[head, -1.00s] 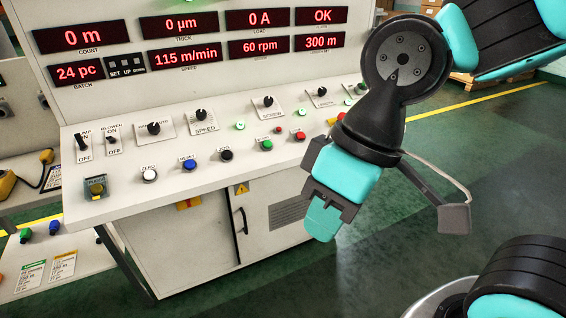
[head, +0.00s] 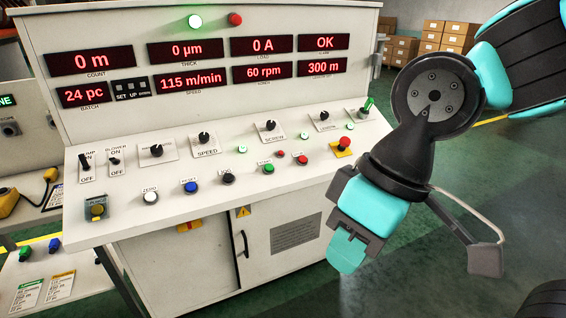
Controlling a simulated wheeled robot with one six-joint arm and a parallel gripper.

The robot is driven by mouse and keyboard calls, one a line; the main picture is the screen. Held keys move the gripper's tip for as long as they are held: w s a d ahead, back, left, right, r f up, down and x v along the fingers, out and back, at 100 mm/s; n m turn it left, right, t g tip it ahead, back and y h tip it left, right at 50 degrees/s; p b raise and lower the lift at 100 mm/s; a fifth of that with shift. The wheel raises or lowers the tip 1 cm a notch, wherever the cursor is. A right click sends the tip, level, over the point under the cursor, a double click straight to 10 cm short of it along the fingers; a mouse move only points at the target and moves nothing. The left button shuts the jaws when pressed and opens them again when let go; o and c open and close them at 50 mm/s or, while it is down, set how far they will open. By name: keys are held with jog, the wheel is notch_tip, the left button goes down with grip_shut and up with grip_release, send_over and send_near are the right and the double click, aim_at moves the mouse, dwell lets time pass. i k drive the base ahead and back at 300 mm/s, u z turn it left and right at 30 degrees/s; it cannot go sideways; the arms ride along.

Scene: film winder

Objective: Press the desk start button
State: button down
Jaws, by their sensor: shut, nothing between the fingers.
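The green push button (head: 268,169) sits in the front row of the sloping desk (head: 120,217), with a red button (head: 302,160) to its right. Its label is too small to read surely, but it looks like the start button. My gripper (head: 347,252) is shut and empty. It hangs in front of the desk's right part, lower in the picture than the green button and to its right, touching nothing. The button is in full view.
White (head: 151,197), blue (head: 191,187) and black (head: 228,179) buttons lie left of the green one. A red mushroom button (head: 344,143) on a yellow plate is near my arm. Knobs and switches fill the back row. Open floor lies right of the desk.

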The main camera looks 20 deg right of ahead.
aim_at(268, 167)
jog(key=z, duration=0.7)
jog(key=i, duration=0.85)
jog(key=z, duration=0.05)
